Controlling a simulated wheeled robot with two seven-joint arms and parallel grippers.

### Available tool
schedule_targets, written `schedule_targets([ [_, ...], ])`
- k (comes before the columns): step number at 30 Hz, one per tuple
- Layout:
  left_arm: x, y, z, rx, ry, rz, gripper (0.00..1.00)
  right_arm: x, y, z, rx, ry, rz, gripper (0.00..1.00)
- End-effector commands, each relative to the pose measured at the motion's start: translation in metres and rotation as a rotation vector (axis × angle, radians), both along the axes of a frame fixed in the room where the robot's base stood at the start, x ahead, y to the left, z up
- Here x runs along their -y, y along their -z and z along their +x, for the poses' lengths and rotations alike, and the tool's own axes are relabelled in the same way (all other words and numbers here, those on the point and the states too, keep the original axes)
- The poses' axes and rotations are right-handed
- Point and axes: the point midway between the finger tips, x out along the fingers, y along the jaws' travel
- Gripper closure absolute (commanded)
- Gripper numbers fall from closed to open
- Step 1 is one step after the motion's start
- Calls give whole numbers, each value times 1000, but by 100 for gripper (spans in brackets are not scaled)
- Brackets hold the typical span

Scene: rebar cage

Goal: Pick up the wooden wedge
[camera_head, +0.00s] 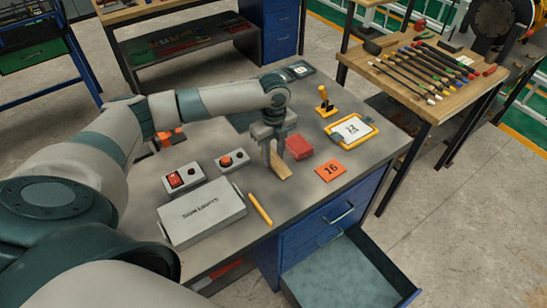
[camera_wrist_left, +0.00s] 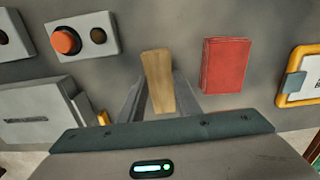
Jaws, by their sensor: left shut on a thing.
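The wooden wedge (camera_head: 284,174) is a small tan tapered block at the middle of the grey worktop in the head view. It also shows in the left wrist view (camera_wrist_left: 158,78), upright in the picture between the two fingers. My left gripper (camera_head: 274,158) points down over the worktop and is shut on the wedge, with a finger on each side of it. I cannot tell whether the wedge touches the worktop or is slightly above it. My right gripper is not in view.
A red block (camera_head: 298,147) lies just right of the gripper. An orange card (camera_head: 331,170), a yellow-framed clipboard (camera_head: 352,131), a yellow marker (camera_head: 259,209), a grey box (camera_head: 202,213) and two button boxes (camera_head: 231,161) surround it. A blue drawer (camera_head: 346,275) stands open at the front.

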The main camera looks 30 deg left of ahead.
Motion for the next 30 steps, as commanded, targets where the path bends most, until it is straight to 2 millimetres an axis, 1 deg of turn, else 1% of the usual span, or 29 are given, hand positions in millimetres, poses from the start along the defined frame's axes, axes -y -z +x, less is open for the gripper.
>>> schedule_targets([
  [2, 0, -7, 1, 5, 0, -1, 91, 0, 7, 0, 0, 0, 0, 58],
  [6, 0, -28, 2, 6, 1, 0, 91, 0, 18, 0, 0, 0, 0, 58],
  [15, 58, -62, 3, 5, 6, -3, 91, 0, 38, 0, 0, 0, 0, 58],
  [21, 92, -83, 3, 5, 4, -2, 91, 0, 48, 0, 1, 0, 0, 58],
  [25, 107, -93, 3, 2, 2, -2, 91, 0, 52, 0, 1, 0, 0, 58],
  [30, 115, -99, 3, 1, 0, 1, 91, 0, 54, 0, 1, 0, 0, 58],
])
